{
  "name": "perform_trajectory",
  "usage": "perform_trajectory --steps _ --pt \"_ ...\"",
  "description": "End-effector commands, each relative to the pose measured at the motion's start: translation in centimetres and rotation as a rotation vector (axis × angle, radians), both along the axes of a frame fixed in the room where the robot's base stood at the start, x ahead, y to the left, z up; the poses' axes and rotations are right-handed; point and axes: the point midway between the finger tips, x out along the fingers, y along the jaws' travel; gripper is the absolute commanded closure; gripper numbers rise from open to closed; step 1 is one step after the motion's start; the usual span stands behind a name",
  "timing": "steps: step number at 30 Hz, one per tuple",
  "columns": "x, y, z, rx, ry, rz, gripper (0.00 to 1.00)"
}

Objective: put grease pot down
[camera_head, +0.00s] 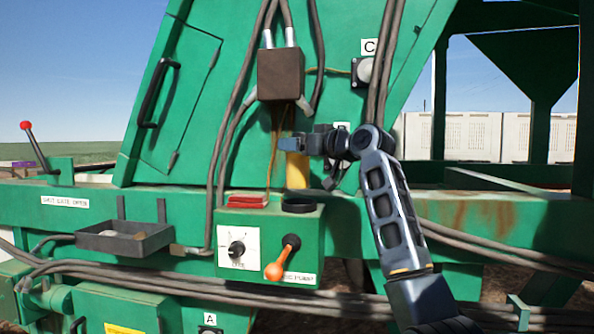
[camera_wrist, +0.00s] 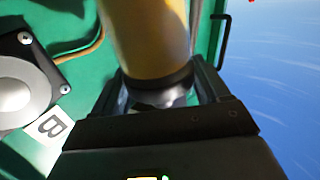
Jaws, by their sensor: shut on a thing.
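The grease pot is a yellow cylinder (camera_head: 297,172), seen upright in the head view. My gripper (camera_head: 298,144) comes from the right and is shut on its upper part. In the wrist view the yellow body (camera_wrist: 150,38) and a dark band lie between the two fingers (camera_wrist: 160,92). The pot's lower end is just above and behind a black round ring (camera_head: 300,205) on top of the green control box. I cannot tell whether the pot touches anything below.
The green control box (camera_head: 308,250) carries a red pad (camera_head: 247,201), a dial (camera_head: 237,249) and an orange-handled lever (camera_head: 277,269). A brown junction box (camera_head: 281,74) with hanging cables is above. A grey tray (camera_head: 124,237) is on the left.

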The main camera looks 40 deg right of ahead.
Motion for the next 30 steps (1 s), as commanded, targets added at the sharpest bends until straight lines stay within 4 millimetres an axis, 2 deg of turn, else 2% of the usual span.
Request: perform_trajectory --steps 7,13,24,25,30 --pt "0.0 0.0 -1.8 -0.001 -0.001 -0.001 0.64" --pt "0.0 0.0 -4.4 0.000 -0.001 -0.001 0.64" --pt "0.0 0.0 -5.0 -0.002 -0.003 -0.001 0.64" --pt "0.0 0.0 -5.0 -0.001 -0.002 0.000 0.23" --pt "0.0 0.0 -5.0 -0.001 -0.001 0.000 0.07"
